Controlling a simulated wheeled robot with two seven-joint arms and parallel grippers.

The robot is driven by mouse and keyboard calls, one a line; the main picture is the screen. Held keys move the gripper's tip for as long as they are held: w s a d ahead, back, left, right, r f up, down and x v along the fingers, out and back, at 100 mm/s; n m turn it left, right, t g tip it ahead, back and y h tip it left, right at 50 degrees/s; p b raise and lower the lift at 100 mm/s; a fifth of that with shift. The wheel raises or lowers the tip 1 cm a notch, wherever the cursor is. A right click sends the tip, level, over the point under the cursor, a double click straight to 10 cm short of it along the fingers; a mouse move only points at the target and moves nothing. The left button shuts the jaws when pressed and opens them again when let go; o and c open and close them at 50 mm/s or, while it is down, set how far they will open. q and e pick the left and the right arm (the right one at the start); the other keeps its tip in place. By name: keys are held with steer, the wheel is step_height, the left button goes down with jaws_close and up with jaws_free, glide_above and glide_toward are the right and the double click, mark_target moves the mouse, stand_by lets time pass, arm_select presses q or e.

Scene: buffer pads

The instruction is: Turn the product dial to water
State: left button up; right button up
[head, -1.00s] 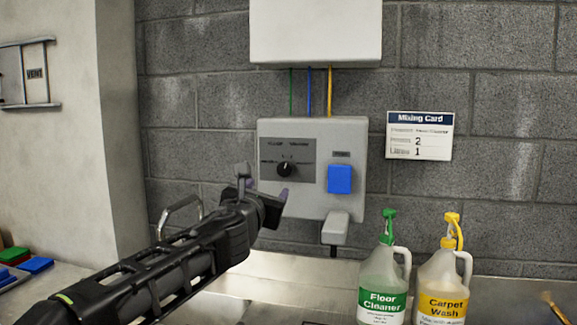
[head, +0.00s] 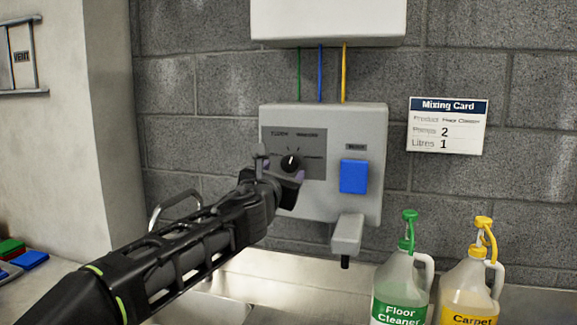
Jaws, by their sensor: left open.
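The product dial (head: 291,162) is a round black knob with a white mark, set in a dark grey panel (head: 311,142) on a light grey wall dispenser (head: 372,126). Small labels and tick marks surround it; they are too blurred to read fully. My left gripper (head: 280,168) is open at the dial, with one finger to its left and one to its lower right. I cannot tell whether either finger touches the knob. A blue button (head: 354,176) is right of the panel. My right gripper is not in view.
A grey spout (head: 347,233) hangs below the dispenser. A green-capped Floor Cleaner jug (head: 399,290) and a yellow-capped Carpet jug (head: 467,290) stand at the lower right. A Mixing Card (head: 447,126) is on the wall. Coloured pads (head: 30,260) lie at far left.

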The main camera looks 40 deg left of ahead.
mark_target(290, 164)
arm_select(q)
steer(key=x, duration=0.7)
steer(key=shift+d+p, duration=0.1)
steer(key=shift+p, duration=0.3)
steer(key=shift+s, duration=0.1)
steer(key=shift+c, duration=0.3)
jaws_close()
